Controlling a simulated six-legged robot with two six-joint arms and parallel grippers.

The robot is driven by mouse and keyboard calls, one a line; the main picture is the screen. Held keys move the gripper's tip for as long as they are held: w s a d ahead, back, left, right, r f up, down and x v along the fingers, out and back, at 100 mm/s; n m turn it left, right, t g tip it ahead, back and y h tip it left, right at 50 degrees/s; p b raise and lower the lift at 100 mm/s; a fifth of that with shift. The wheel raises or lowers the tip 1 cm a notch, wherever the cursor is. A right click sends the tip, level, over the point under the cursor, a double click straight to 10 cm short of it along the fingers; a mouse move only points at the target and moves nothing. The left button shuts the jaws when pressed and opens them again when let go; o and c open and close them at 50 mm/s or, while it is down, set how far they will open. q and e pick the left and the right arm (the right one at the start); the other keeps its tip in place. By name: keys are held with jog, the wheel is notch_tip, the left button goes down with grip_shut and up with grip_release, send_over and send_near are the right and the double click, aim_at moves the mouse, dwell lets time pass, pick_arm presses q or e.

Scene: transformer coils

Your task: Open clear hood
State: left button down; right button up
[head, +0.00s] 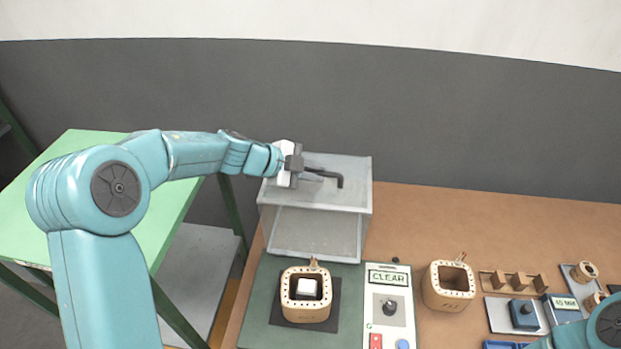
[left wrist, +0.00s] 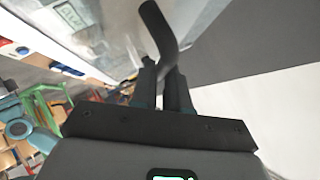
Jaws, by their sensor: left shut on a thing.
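The clear hood (head: 315,232) is a see-through box with pale edges. In the head view it stands at the back of the green mat (head: 262,305), behind a tan coil (head: 305,310) that sits uncovered on a dark pad. My left gripper (head: 308,171) is at the hood's upper side, shut on its black bent handle (head: 338,178). In the left wrist view the two fingers (left wrist: 163,85) pinch the handle (left wrist: 158,30), whose bent end sticks out past them. Only a bit of my right arm shows at the lower right; its gripper is out of view.
A control panel (head: 388,309) marked CLEAR stands right of the mat. Further right on the brown bench are another coil (head: 448,286), a wooden rack (head: 513,283) and a blue box (head: 523,314). A green-topped table (head: 75,155) is at the left. A grey wall is behind.

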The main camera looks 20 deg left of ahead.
pick_arm(q)
jog(key=shift+w+a+f+g, duration=0.1)
jog(key=shift+w+f+g, duration=0.05)
jog(key=shift+w, duration=0.3)
jog(key=shift+w+a+f+g, duration=0.1)
jog(key=shift+w+g, duration=0.05)
jog(key=shift+w, duration=0.25)
jog(key=shift+r, duration=0.1)
jog(key=c, duration=1.1)
grip_release()
jog(key=shift+w, duration=0.15)
jog(key=shift+s, duration=0.2)
